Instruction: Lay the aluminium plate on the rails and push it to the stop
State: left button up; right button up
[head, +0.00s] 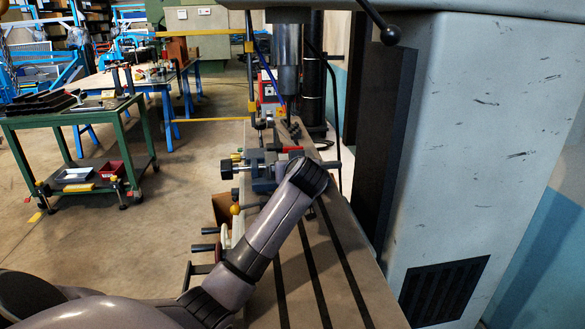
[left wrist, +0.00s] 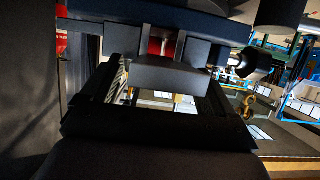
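My left arm comes in from the lower left in the head view and bends over the machine table (head: 315,270); its gripper is hidden there. In the left wrist view my left gripper (left wrist: 165,105) has its two dark fingers wide apart. A dark block (left wrist: 168,76) shows between and beyond them, in front of a blue vise-like fixture (left wrist: 110,30). A bright, mirror-like patch shows in the gap below the block; I cannot tell whether it is the aluminium plate. The fixture also shows in the head view (head: 262,186), partly behind my arm. Rails and stop cannot be made out. My right gripper is out of view.
The machine spindle (head: 288,62) hangs above the table, and a big grey column (head: 480,150) closes off the right. Handles (head: 208,247) stick out at the table's left side. A green cart (head: 75,117) with dark trays stands at the left; floor lies between.

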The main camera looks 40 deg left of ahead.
pick_arm(q)
jog(key=shift+s+d+r+p, duration=0.25)
jog(key=shift+s+d+p, duration=0.05)
jog(key=shift+d+p, duration=0.2)
jog(key=p+v, duration=0.3)
jog(key=v, duration=0.3)
